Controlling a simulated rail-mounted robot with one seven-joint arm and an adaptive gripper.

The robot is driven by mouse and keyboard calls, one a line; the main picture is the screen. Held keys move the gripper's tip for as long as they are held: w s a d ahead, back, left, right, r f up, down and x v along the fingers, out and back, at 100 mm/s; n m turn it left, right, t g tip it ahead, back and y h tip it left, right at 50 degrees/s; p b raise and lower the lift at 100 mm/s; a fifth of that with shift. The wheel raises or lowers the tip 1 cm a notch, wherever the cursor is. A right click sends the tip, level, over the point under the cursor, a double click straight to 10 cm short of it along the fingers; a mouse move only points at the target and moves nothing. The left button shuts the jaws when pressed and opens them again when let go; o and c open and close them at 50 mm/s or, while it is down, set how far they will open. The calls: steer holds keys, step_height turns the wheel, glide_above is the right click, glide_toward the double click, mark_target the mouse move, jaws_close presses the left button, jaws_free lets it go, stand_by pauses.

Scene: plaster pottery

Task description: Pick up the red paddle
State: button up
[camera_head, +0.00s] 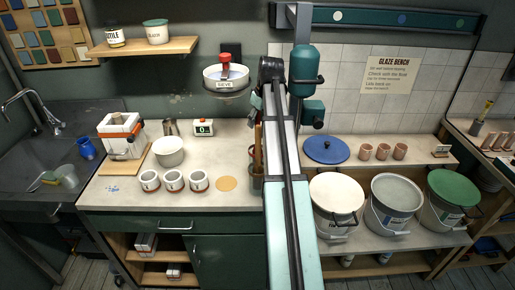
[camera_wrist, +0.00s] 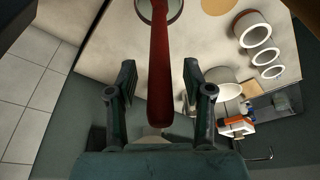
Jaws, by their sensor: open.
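In the wrist view a long dark-red handle, which looks like the red paddle (camera_wrist: 160,62), runs from a round-rimmed container (camera_wrist: 180,8) at the top down between my fingers. My gripper (camera_wrist: 159,82) is open, with one finger on each side of the handle and a visible gap to both. In the head view a reddish-brown upright stick (camera_head: 258,150) shows beside my arm, above a dark container (camera_head: 257,183). My arm hides much of this spot and my gripper cannot be made out there.
Three white cups (camera_head: 172,180) and a white bowl (camera_head: 168,151) stand on the counter (camera_head: 125,195) to the left. A sieve (camera_head: 226,84) with a red-topped piece hangs behind.

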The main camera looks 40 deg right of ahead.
steer(key=shift+x, duration=1)
jaws_close()
steer(key=shift+r, duration=0.1)
